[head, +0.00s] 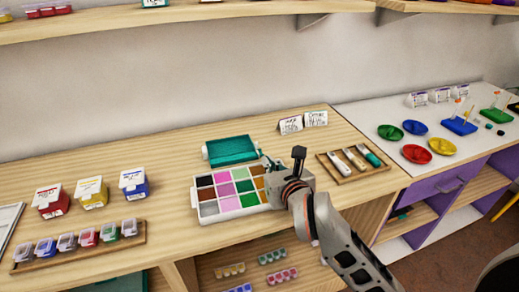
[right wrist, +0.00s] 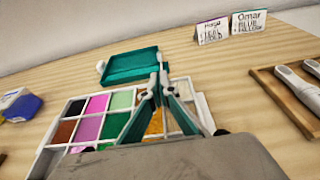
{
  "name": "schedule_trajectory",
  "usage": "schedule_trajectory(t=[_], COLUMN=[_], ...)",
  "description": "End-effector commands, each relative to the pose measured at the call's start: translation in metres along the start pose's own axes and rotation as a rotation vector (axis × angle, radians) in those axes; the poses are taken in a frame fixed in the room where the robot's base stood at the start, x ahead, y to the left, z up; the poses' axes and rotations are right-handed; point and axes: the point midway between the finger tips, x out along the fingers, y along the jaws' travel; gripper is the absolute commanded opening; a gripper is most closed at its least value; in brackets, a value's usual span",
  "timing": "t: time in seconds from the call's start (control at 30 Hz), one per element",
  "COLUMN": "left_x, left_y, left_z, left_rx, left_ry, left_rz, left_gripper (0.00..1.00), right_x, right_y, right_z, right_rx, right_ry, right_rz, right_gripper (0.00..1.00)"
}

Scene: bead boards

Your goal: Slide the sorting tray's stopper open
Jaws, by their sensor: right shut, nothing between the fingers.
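The sorting tray (head: 224,219) is a white tray with several coloured compartments, lying flat on the wooden counter. It also shows in the right wrist view (right wrist: 44,158). A teal tray-like part (head: 231,150) is at its back edge, with small white pieces at its ends; it also shows in the right wrist view (right wrist: 131,66). I cannot tell which piece is the stopper. My right gripper (head: 270,163) is shut and empty over the tray's back right side. In the right wrist view its fingertips (right wrist: 157,86) are near the teal part's right end; contact is unclear. My left gripper is out of view.
A wooden tray (head: 334,167) with pen-like tools lies to the right. Two name cards (head: 303,122) stand behind. Red, yellow and blue boxes (head: 92,193) and a rack of small jars (head: 80,256) are on the left. Bare counter lies left of the sorting tray.

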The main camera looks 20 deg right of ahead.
Motion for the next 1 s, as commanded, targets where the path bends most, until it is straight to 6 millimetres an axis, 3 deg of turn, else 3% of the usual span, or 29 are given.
schedule_trajectory(t=[0.2, 0.4, 0.6, 1.0], left_x=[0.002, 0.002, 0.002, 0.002], left_y=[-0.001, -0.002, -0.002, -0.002], left_z=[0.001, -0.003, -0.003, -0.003], left_rx=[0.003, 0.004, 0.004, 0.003], left_ry=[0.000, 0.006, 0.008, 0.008], left_rz=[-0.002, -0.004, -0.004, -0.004], left_gripper=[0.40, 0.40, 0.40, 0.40], right_x=[0.044, 0.070, 0.080, 0.081], right_y=[0.000, 0.000, 0.000, 0.000], right_z=[0.000, 0.009, 0.012, 0.012], right_rx=[0.001, -0.001, 0.000, 0.000], right_ry=[0.000, -0.002, -0.001, -0.001], right_rz=[-0.002, -0.001, -0.001, -0.001], right_gripper=[0.00, 0.00, 0.00, 0.00])
